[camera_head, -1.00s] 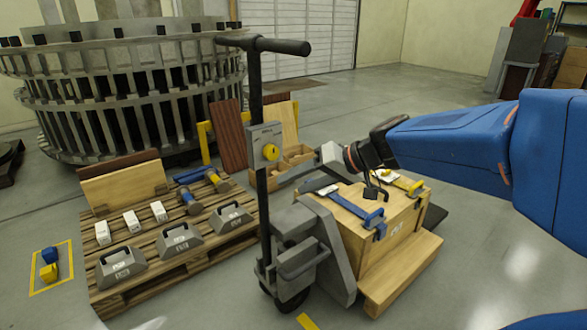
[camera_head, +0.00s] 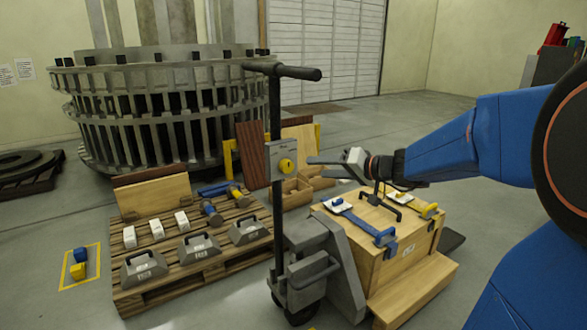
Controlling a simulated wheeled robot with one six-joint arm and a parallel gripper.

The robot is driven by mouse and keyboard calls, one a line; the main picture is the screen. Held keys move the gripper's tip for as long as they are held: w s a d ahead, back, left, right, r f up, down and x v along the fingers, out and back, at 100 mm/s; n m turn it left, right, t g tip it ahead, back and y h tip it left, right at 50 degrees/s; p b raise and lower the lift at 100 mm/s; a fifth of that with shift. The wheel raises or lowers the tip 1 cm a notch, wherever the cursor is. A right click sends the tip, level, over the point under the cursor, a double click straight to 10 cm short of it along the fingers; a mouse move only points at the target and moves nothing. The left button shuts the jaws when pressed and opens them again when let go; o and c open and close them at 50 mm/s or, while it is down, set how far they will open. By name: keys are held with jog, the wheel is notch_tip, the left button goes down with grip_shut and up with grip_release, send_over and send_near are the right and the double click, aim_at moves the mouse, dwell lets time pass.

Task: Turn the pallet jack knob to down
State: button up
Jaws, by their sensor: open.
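The pallet jack (camera_head: 277,215) stands upright in the middle, with a black T-handle (camera_head: 290,72) on top. Its yellow knob (camera_head: 287,165) sits on a grey plate (camera_head: 281,148) on the handle column. The knob's setting is too small to read. My gripper (camera_head: 312,168) reaches in from the right, a little to the right of the knob and at about its height. Its long fingers point left toward the plate and are apart, with nothing between them. I cannot tell the exact gap in depth between fingertips and knob.
A wooden crate (camera_head: 375,262) with blue and yellow clamps stands on the jack below my arm. A wooden pallet (camera_head: 190,268) at the left holds grey weights and white blocks. A large grey slatted ring structure (camera_head: 160,110) stands behind.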

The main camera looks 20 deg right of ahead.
aim_at(290, 168)
jog(key=x, duration=1.2)
jog(key=c, duration=1)
jog(key=shift+c, duration=0.2)
jog(key=shift+m, duration=0.3)
jog(key=m, duration=0.1)
jog(key=m+y, duration=0.2)
jog(key=shift+d+f+t, duration=0.1)
jog(key=shift+f+t, duration=0.15)
jog(key=shift+t, duration=0.05)
jog(key=shift+f+m+t+y, duration=0.1)
jog(key=shift+m+t+y, duration=0.25)
jog(key=shift+m, duration=0.8)
jog(key=shift+f+m+t+y, duration=0.15)
jog(key=shift+m+y, duration=0.3)
jog(key=shift+m, duration=0.7)
